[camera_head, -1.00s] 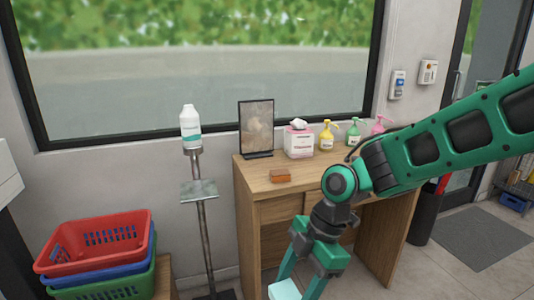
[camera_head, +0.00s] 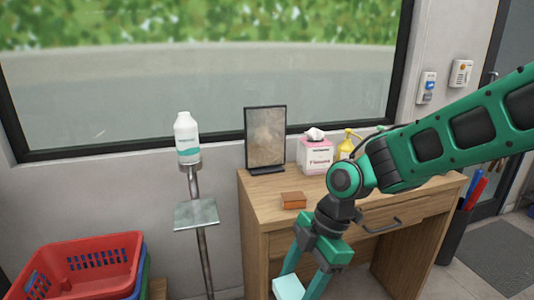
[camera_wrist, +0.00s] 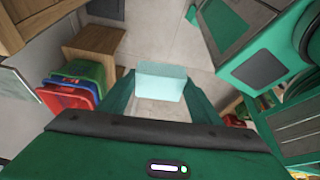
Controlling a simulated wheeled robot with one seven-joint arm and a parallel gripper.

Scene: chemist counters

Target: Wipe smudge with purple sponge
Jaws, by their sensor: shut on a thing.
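My gripper (camera_head: 302,284) is at the bottom of the head view, in front of the desk and below its top. It is shut on a pale cyan block (camera_head: 287,288), which looks like a sponge. In the wrist view the block (camera_wrist: 160,82) sits between the two green fingers. No purple sponge shows in these frames. A dark-framed panel (camera_head: 265,138) stands on the desk at the back left. Its surface is cloudy grey-brown, perhaps the smudge. A brown-orange block (camera_head: 293,200) lies on the desk in front of it.
The wooden desk (camera_head: 262,208) also holds a tissue box (camera_head: 316,156) and a yellow pump bottle (camera_head: 346,146), partly behind my arm. A stand with a white bottle (camera_head: 186,140) is left of the desk. Stacked baskets (camera_head: 85,268) are at the lower left.

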